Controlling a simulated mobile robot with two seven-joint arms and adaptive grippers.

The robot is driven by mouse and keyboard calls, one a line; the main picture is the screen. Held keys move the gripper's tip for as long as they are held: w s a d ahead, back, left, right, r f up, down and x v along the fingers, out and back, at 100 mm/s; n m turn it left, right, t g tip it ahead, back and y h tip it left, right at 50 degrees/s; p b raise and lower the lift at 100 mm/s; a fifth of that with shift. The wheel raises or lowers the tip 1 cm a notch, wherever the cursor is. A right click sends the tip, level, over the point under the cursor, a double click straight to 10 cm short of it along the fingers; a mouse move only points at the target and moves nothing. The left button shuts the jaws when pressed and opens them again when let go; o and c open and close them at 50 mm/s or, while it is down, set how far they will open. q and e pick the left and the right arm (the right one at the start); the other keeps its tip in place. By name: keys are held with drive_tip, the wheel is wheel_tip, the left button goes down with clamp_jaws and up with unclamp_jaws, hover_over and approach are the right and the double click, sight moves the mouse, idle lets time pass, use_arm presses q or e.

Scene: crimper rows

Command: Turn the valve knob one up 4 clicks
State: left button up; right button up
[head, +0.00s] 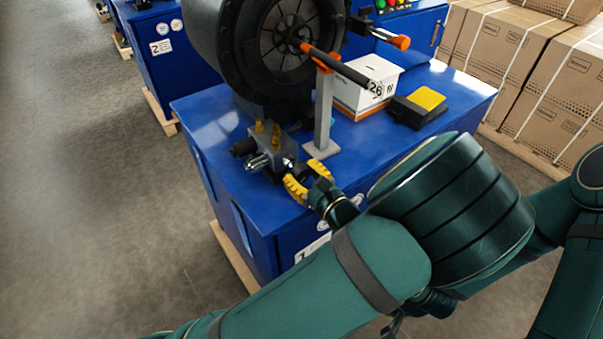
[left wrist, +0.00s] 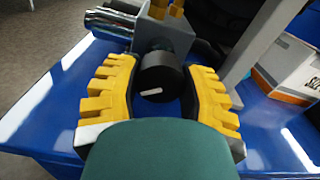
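The valve knob is a black round cylinder (left wrist: 160,72) with a short white mark on its face, nearly level and left of the face's middle. It sits on a grey valve block (left wrist: 166,38) with yellow fittings on top; the block also shows in the head view (head: 270,147). My left gripper (left wrist: 162,80) has its yellow stepped fingers spread on both sides of the knob, with visible gaps. In the head view, the left gripper (head: 303,175) is at the block's front right, and the knob is mostly hidden there. My right gripper cannot be made out.
The blue machine top (head: 217,115) carries a large black crimper head (head: 225,45), a grey post (head: 323,115), a white box (head: 362,88) and a yellow-topped pedal (head: 420,105). Strapped cartons (head: 560,85) stand at the right. Grey floor (head: 90,180) is clear at left.

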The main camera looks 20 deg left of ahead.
use_arm(q)
drive_tip(key=shift+r+m+p, duration=0.15)
drive_tip(key=shift+m+p, duration=0.25)
drive_tip(key=shift+p, duration=0.3)
drive_tip(key=m+p, duration=0.2)
drive_tip(key=p, duration=0.2)
drive_tip(key=shift+a+r+m+p, duration=0.1)
drive_tip(key=shift+r+m+p, duration=0.05)
drive_tip(key=shift+m+p, duration=0.25)
drive_tip(key=m+p, duration=0.8)
drive_tip(key=shift+s, duration=0.1)
drive_tip(key=shift+m+p, duration=0.3)
drive_tip(key=shift+m, duration=0.2)
drive_tip(key=m+p, duration=0.2)
drive_tip(key=m, duration=0.1)
drive_tip(key=shift+m, duration=0.3)
drive_tip(key=shift+m+p, duration=0.6)
drive_tip(key=shift+m, duration=1.1)
